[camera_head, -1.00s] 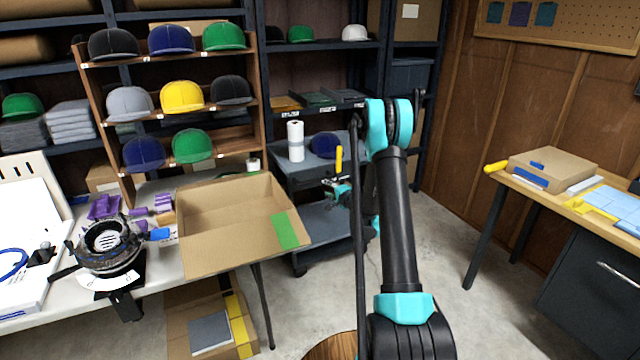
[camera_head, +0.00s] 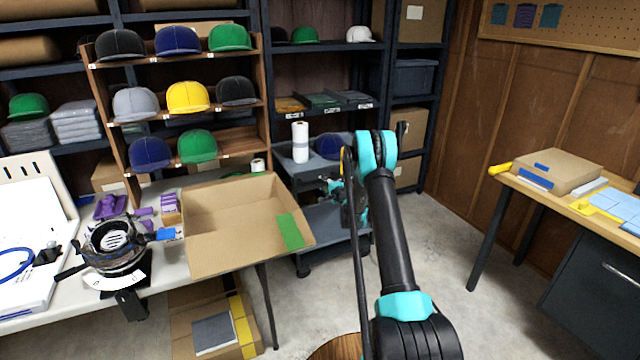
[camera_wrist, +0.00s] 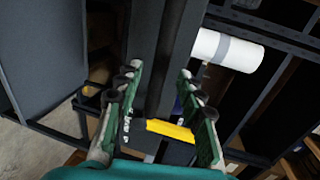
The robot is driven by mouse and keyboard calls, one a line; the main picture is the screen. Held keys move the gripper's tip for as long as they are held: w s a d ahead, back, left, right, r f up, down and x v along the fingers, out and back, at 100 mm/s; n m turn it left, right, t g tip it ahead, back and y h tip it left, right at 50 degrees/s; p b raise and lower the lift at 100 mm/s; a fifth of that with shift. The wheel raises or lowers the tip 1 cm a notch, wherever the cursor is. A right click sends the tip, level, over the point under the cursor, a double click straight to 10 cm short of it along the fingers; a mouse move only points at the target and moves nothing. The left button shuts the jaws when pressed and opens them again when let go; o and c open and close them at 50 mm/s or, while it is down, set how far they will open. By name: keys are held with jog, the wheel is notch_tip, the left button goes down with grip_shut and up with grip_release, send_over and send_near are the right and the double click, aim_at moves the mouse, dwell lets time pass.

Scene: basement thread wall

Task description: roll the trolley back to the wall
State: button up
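The trolley (camera_head: 310,217) is a dark grey two-shelf cart in front of the back shelving, partly hidden by my arm. A white roll (camera_head: 300,142) and a blue cap (camera_head: 327,146) are on its upper tray. My gripper (camera_head: 336,188) is at the trolley's right side, partly hidden by my arm. In the wrist view my gripper (camera_wrist: 160,102) has its two green fingers spread wide apart. A yellow handle (camera_wrist: 170,130) shows between them, close to the right finger; I cannot tell if they touch. The white roll (camera_wrist: 226,50) is at the upper right there.
A table with an open cardboard box (camera_head: 235,262) stands left of the trolley. A wooden workbench (camera_head: 540,192) is on the right. Dark shelving (camera_head: 380,100) is behind the trolley. Bare concrete floor (camera_head: 440,235) lies between the trolley and the workbench.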

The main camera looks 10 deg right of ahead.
aim_at(321, 182)
jog(key=shift+x, duration=2.3)
grip_shut()
